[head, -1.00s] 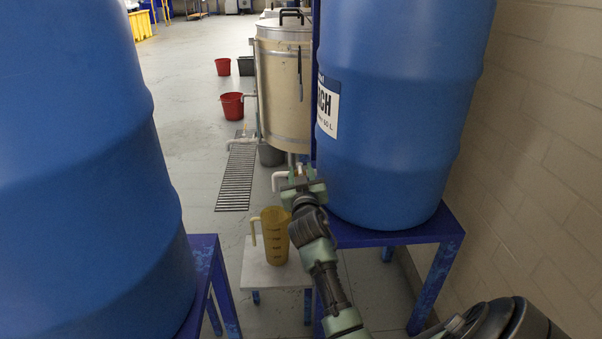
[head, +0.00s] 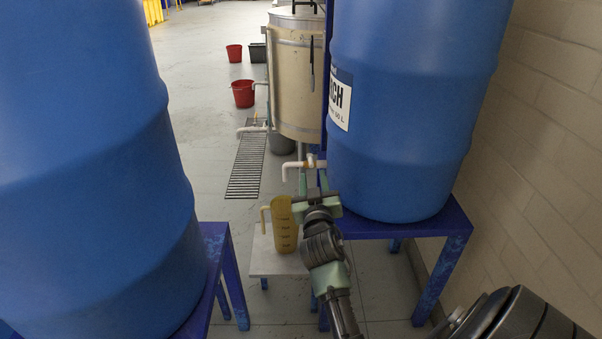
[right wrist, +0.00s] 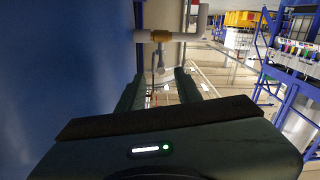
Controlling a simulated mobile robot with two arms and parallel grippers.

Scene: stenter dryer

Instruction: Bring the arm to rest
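My right gripper (head: 313,184) reaches forward beside the right blue drum (head: 405,110), its two fingers apart and nothing between them. In the right wrist view the open fingers (right wrist: 160,90) point toward a tap with a brass-coloured body (right wrist: 150,36) and a white pipe, which stands beyond them, apart. In the head view the tap's white spout (head: 290,167) shows just past the fingertips. A yellow measuring jug (head: 284,235) stands upright on a low white-topped stand (head: 272,263), partly hidden by my right arm. My left gripper is out of view.
A large blue drum (head: 85,150) fills the left side. Blue stands (head: 455,228) carry the drums. A pale brick wall (head: 545,140) is close on the right. A steel vat (head: 296,80), red buckets (head: 243,93) and a floor grate (head: 247,165) lie beyond. Open floor is behind the jug.

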